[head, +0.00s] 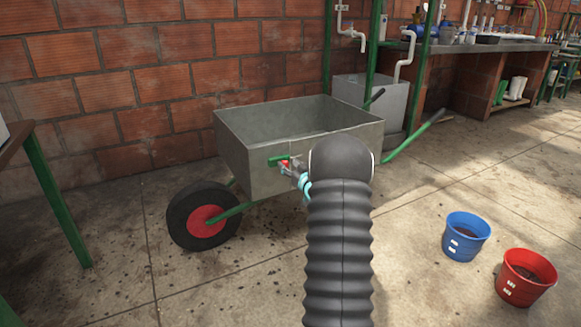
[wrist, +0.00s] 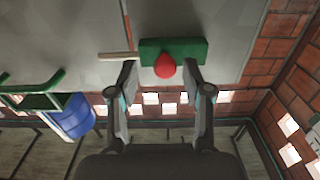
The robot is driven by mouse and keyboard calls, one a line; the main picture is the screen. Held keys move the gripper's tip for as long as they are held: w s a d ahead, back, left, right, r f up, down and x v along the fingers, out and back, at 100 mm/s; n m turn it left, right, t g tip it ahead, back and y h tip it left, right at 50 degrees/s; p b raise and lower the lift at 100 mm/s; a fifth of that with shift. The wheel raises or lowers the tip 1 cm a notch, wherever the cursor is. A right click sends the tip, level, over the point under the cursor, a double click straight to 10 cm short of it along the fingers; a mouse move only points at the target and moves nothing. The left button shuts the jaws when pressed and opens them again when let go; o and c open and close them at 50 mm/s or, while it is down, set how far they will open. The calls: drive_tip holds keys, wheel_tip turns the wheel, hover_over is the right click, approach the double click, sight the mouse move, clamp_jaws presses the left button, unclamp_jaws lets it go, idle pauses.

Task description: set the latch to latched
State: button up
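The latch is a green bar (wrist: 192,50) with a round red knob (wrist: 165,66) in the wrist view, on the grey metal wall of a cart tub. In the head view the green bar (head: 278,159) lies roughly level near the tub's front corner, with the red knob (head: 285,164) by its right end. My gripper (head: 288,168) is right at the latch. In the wrist view my gripper (wrist: 160,68) has its fingers apart, one on each side of the knob. A gap shows at the left finger; the right fingertip is very close to the knob. My arm hides part of the tub's front.
The grey tub (head: 243,166) is on a wheelbarrow with a black wheel (head: 203,215) and a green handle (head: 415,135). A blue bucket (head: 466,236) and a red bucket (head: 525,277) stand on the floor at right. A brick wall (head: 150,80) is behind. Floor at front left is clear.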

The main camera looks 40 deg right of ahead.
drive_tip(key=s+a, duration=0.1)
drive_tip(key=s, duration=1.1)
drive_tip(key=shift+a, duration=0.4)
